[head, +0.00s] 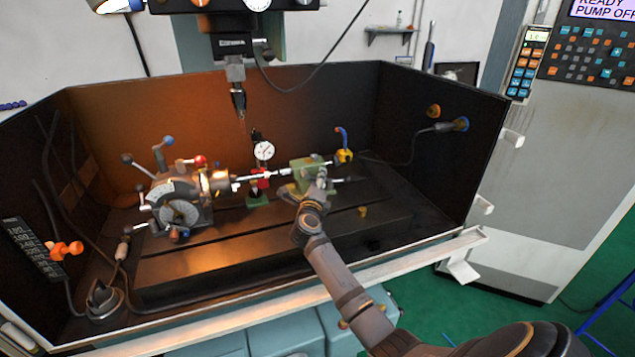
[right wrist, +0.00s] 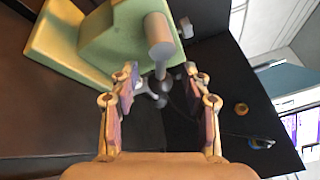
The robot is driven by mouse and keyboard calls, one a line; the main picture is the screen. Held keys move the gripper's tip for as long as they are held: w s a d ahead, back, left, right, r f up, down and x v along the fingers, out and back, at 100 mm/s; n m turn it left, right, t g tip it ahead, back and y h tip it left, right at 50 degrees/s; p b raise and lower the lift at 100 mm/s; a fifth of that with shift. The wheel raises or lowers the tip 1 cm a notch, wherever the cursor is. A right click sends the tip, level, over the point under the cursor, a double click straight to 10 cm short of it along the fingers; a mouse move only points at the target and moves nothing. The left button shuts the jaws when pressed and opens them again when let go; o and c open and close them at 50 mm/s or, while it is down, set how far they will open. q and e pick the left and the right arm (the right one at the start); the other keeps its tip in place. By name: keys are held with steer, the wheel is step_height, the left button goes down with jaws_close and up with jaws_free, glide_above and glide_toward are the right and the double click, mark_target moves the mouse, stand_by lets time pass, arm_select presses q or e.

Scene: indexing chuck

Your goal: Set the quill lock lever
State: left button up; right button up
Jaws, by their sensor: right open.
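The green tailstock (head: 303,172) stands on the dark slotted machine table, right of the indexing chuck (head: 180,203). My right gripper (head: 318,187) is at the tailstock's near right side and hides part of it. In the right wrist view the green tailstock (right wrist: 115,40) fills the upper left. A grey cylindrical stub (right wrist: 159,38) points from it toward the camera. My right gripper (right wrist: 162,76) is open, its fingers on either side of a small grey ball-ended handle (right wrist: 152,88). I cannot tell whether this is the quill lock lever, or whether a finger touches it. My left gripper is not in view.
A dial gauge (head: 264,151) stands behind the workpiece line. The spindle tool (head: 238,98) hangs above the table. The dark enclosure wall (head: 440,120) bounds the right side, and a pale rail (head: 400,256) runs along the front. The table front is largely clear.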

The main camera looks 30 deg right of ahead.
jaws_close()
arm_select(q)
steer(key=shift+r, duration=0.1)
